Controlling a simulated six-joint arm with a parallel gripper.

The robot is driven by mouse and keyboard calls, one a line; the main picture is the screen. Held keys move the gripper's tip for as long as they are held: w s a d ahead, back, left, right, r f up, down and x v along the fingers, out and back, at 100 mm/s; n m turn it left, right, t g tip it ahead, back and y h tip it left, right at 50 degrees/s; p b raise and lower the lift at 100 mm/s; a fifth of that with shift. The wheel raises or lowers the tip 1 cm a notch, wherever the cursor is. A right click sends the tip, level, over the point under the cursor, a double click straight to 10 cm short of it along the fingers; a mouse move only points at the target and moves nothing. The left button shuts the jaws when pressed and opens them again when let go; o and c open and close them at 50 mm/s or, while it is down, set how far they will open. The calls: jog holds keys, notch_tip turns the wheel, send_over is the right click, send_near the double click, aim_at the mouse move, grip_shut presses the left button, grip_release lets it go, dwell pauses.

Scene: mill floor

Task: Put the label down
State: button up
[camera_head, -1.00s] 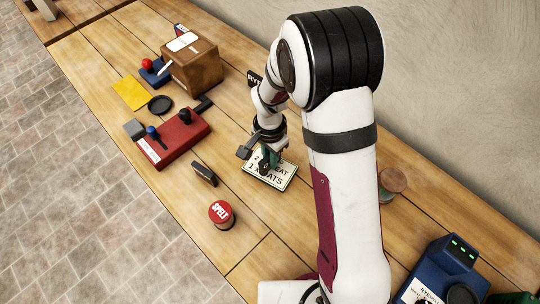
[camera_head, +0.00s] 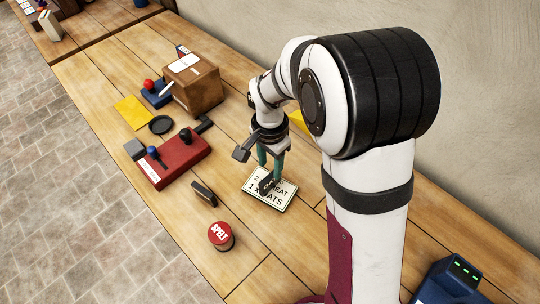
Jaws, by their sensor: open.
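The label, a cream card (camera_head: 285,193) with a dark border and printed lines about wheat and oats, lies flat on the wooden bench. My gripper (camera_head: 270,165) has teal fingers that point down over the card's upper left part. The fingers are open with nothing seen between them. A dark patch under them covers part of the print, and I cannot tell whether it is shadow or fingertips. Whether the fingers still touch the card is unclear.
A red device (camera_head: 183,160) with knobs, a dark upright block (camera_head: 204,194) and a red SPELT tin (camera_head: 221,236) stand left of the card. A brown box (camera_head: 207,88) is farther back. A blue machine (camera_head: 445,285) is at front right. Bare bench lies around the card.

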aim_at(270, 176)
jog(key=s+d+r+n+y, duration=0.1)
jog(key=s+d+r, duration=0.2)
jog(key=s+r, duration=0.3)
jog(key=s+d+r+n, duration=0.1)
jog(key=s+d+r, duration=0.2)
jog(key=s+r, duration=0.3)
jog(key=s+n, duration=0.1)
jog(key=s, duration=0.9)
jog(key=shift+s+d+f+y, duration=0.25)
jog(key=shift+f+y, duration=0.05)
jog(key=shift+y, duration=0.1)
